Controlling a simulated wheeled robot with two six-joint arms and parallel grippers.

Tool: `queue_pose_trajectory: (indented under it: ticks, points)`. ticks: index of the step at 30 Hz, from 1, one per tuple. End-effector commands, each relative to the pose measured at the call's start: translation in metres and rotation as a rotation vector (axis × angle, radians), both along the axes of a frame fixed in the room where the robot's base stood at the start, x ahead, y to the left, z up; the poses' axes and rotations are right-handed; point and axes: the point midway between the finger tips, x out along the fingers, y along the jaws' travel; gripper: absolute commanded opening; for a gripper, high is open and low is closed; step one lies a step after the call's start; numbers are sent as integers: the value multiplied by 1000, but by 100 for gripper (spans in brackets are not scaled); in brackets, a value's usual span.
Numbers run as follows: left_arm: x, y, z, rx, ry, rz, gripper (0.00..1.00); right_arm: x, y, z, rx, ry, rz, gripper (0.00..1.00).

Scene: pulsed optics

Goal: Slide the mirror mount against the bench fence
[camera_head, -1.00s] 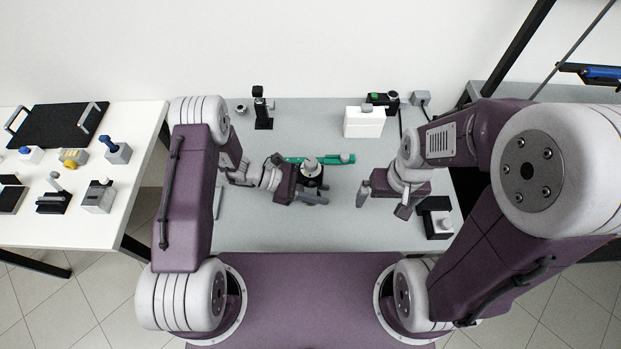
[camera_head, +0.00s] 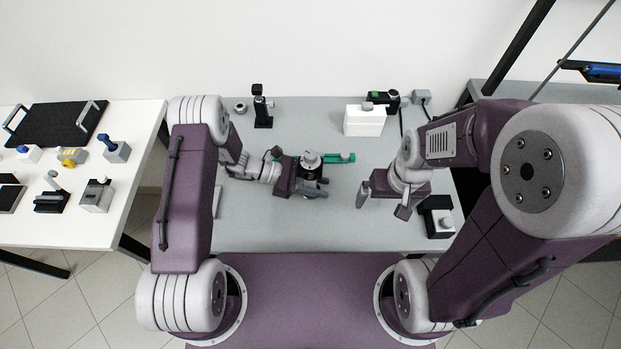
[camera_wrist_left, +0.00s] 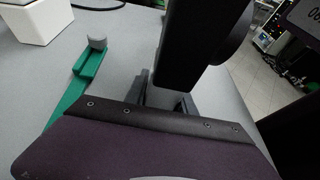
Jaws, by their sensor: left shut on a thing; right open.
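The mirror mount (camera_head: 312,160) is a dark upright piece with a silver round top, near the middle of the bench. My left gripper (camera_head: 312,188) is shut on it. In the left wrist view the mount is a large black shape (camera_wrist_left: 205,45) beyond the fingers. The green bench fence (camera_head: 341,158) lies right behind it; its left part is hidden by my gripper and the mount. The fence also shows at left in the wrist view (camera_wrist_left: 78,82). I cannot tell whether mount and fence touch. My right gripper (camera_head: 382,202) is open and empty, to the right.
A white box (camera_head: 363,122) and a small device with a green button (camera_head: 378,97) stand at the back right. A black post (camera_head: 262,110) stands at the back left. A black and grey block (camera_head: 437,217) sits at the right edge. The bench front (camera_head: 310,230) is clear.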

Motion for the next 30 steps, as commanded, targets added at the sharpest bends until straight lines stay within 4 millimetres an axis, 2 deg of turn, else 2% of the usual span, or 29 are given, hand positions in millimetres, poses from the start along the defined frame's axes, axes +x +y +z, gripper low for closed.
queue_pose_trajectory:
  ticks: [30]
  points:
    - [52,3,-3,5,-4,2,0,0,0,-32,0,0,0,100]
